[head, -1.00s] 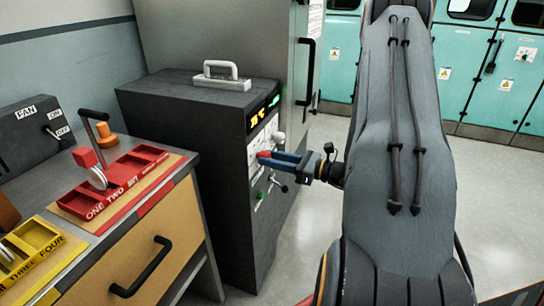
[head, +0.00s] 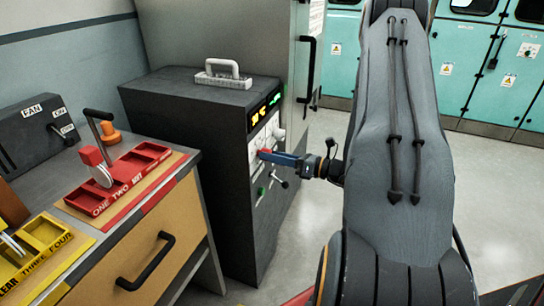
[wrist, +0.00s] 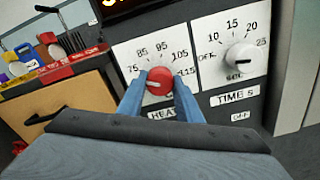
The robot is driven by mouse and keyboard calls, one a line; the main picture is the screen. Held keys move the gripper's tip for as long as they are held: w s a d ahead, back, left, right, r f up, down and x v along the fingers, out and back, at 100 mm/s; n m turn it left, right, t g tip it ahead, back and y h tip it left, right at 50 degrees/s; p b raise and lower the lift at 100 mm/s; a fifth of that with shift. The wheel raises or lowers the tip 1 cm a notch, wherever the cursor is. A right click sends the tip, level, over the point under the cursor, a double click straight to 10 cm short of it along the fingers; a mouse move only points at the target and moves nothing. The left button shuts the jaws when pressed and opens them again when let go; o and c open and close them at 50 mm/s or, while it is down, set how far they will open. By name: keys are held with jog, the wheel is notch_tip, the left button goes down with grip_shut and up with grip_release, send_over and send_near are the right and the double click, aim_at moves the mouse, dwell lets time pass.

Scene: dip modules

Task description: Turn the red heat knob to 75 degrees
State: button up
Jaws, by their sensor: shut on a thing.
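The red heat knob (wrist: 160,80) is on a white dial plate marked 75 to 115 in the wrist view. A pale pointer line on it points to the left, near the 75 side. My gripper (wrist: 160,98) has its blue fingers on both sides of the knob and is shut on it. In the head view, the red knob (head: 264,153) shows at the tips of my gripper (head: 270,155) on the front of the dark machine (head: 190,150).
A white time knob (wrist: 243,57) sits right of the heat dial. A black lever (head: 279,182) and a green button (head: 261,191) are below the gripper. A wooden drawer bench (head: 150,245) with a red tray (head: 130,178) stands at the left.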

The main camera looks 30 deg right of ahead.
jog(key=o, duration=1)
jog(key=shift+o, duration=0.2)
jog(key=v, duration=0.8)
jog(key=shift+b, duration=0.45)
jog(key=shift+a, duration=0.1)
